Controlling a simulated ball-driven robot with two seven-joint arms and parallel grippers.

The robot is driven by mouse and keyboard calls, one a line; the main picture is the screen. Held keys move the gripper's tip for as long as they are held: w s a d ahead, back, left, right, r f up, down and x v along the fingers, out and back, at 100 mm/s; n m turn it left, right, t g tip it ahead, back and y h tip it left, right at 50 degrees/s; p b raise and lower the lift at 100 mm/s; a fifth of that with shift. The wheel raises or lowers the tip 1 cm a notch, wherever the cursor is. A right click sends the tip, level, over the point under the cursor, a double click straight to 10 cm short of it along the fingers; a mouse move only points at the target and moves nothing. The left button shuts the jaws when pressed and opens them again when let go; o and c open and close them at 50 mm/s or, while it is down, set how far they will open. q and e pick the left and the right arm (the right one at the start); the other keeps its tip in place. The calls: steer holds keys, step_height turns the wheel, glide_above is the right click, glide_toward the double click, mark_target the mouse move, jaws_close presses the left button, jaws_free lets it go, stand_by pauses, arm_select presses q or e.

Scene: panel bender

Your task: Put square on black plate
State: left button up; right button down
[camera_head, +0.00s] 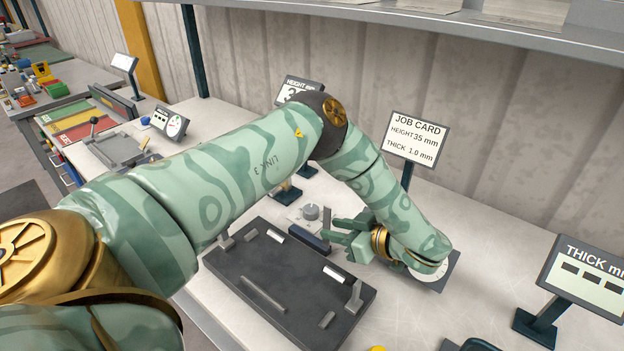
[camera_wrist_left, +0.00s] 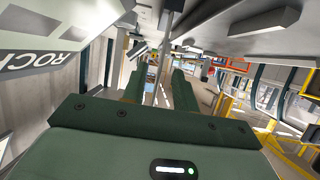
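My left gripper (camera_head: 340,236) is low over the bench beside the black plate, its fingers pointing left. In the left wrist view its two green fingers (camera_wrist_left: 158,88) stand apart, with a thin grey upright strip between or beyond them, touching neither. The black plate (camera_head: 232,270) lies flat on the bench, with small metal blocks, a bar and upright pieces on it. A dark blue bar (camera_head: 308,238) with a bright edge sits just off the fingertips, at the plate's far edge. It may be the square, but I cannot tell for sure. My right gripper is not in view.
A job card stand (camera_head: 415,138) rises behind my left wrist, and a thickness display (camera_head: 585,278) stands at right. Bench right of the plate (camera_head: 480,285) is mostly clear.

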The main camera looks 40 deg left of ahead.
mark_target(323, 245)
arm_select(q)
steer(key=x, duration=0.4)
steer(key=shift+a, duration=0.1)
steer(key=shift+c, duration=0.3)
jaws_close()
stand_by(1.0)
